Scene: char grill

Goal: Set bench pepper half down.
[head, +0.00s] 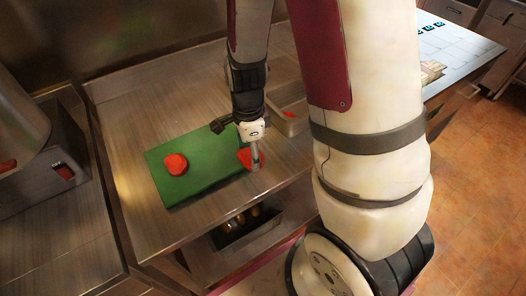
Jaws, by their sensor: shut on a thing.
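My gripper (254,158) is low over the right end of a green board (205,181) on the steel bench. It is shut on a red pepper half (244,158), which is partly hidden by the fingers. I cannot tell whether this pepper half touches the board or hangs just above it. A second red pepper half (175,164) lies on the left part of the board, apart from my gripper.
A steel tray (291,121) stands on the bench behind my gripper. A dark bin (247,233) with brownish items sits below the bench's front edge. The steel bench (130,130) is bare left of the board. A grill unit (40,160) stands far left.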

